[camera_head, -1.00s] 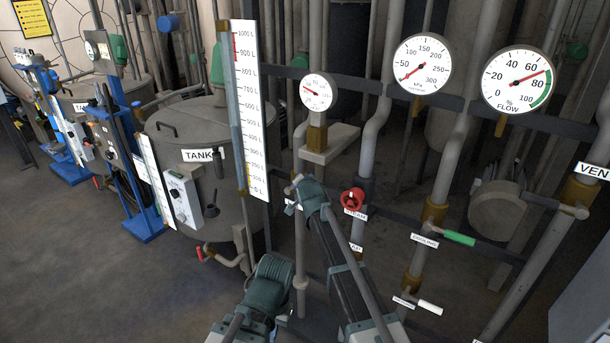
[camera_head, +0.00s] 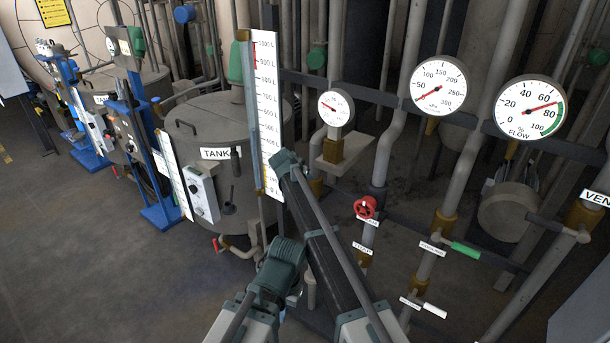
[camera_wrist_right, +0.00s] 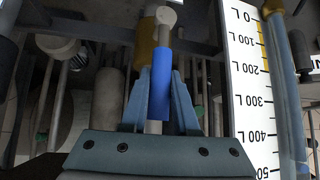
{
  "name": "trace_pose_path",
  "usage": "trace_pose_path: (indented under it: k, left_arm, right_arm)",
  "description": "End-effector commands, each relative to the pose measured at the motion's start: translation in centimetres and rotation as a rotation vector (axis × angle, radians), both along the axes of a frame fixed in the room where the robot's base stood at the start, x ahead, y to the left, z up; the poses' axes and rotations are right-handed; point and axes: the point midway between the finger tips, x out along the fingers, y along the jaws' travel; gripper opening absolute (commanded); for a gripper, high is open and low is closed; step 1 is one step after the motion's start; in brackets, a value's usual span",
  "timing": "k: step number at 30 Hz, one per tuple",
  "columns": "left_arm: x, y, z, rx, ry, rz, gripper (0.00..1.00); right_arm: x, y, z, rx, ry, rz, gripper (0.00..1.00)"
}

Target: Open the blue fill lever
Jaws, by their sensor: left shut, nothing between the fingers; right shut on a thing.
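The blue fill lever (camera_wrist_right: 159,88) shows in the right wrist view as a blue sleeve on a grey rod, with a round grey hub at its top end. My right gripper (camera_wrist_right: 160,95) is shut on the blue sleeve, one finger on each side. A brass fitting (camera_wrist_right: 143,50) sits just behind the rod. In the head view my right arm hides this lever and the right gripper. My left gripper (camera_head: 293,297) is small and partly hidden low in the middle of the head view, shut and empty, apart from the pipes.
The level scale (camera_head: 267,115) stands close beside my right arm. A red valve wheel (camera_head: 366,207), a green lever (camera_head: 465,249) and a white lever (camera_head: 435,310) are on pipes to the right. The tank (camera_head: 225,120) stands behind left. The floor at left is clear.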

Motion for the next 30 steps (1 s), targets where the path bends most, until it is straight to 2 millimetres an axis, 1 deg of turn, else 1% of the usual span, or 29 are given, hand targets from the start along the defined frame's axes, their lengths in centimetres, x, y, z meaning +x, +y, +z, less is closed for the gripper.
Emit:
trace_pose_path:
  k: [6, 19, 20, 24, 25, 30]
  left_arm:
    - [0.01, 0.00, 0.12, 0.000, 0.000, 0.000, 0.00]
    - [0.00, 0.00, 0.12, 0.000, 0.000, 0.000, 0.00]
    - [0.00, 0.00, 0.12, 0.000, 0.000, 0.000, 0.00]
    - [0.00, 0.00, 0.13, 0.000, 0.000, 0.000, 0.00]
    - [0.00, 0.00, 0.13, 0.000, 0.000, 0.000, 0.00]
    - [0.00, 0.00, 0.14, 0.000, 0.000, 0.000, 0.00]
  right_arm:
    - [-0.20, 0.06, -0.07, -0.029, 0.025, 0.001, 0.00]
    - [-0.29, 0.04, -0.11, -0.035, 0.031, 0.002, 0.00]
    - [-0.29, 0.04, -0.11, -0.035, 0.031, 0.002, 0.30]
    - [-0.26, -0.01, -0.08, -0.034, 0.030, 0.001, 0.56]
    - [-0.26, -0.03, -0.08, -0.035, 0.030, 0.001, 0.58]
    - [-0.23, -0.10, -0.04, -0.035, 0.029, 0.000, 0.58]
